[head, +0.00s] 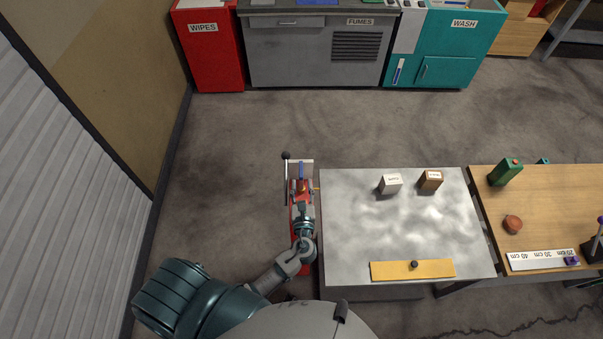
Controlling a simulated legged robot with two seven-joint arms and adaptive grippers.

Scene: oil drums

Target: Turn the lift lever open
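The lift lever (286,177) is a thin rod with a black ball knob at its far end, standing along the left side of a narrow red lift (296,210). My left gripper (302,192) is over the red lift, just right of the lever and apart from the knob. Its fingers are small and mix with the red and blue parts there, so I cannot tell whether they are open or shut, or whether they touch anything. My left forearm and wrist hide the near part of the lift. My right gripper is not in view.
A grey-topped table (400,225) stands close to the right of the lift, with two small boxes and a yellow strip (412,270). A wooden table (545,215) is further right. A ribbed wall (60,210) is at left. Floor is clear beyond and left of the lift.

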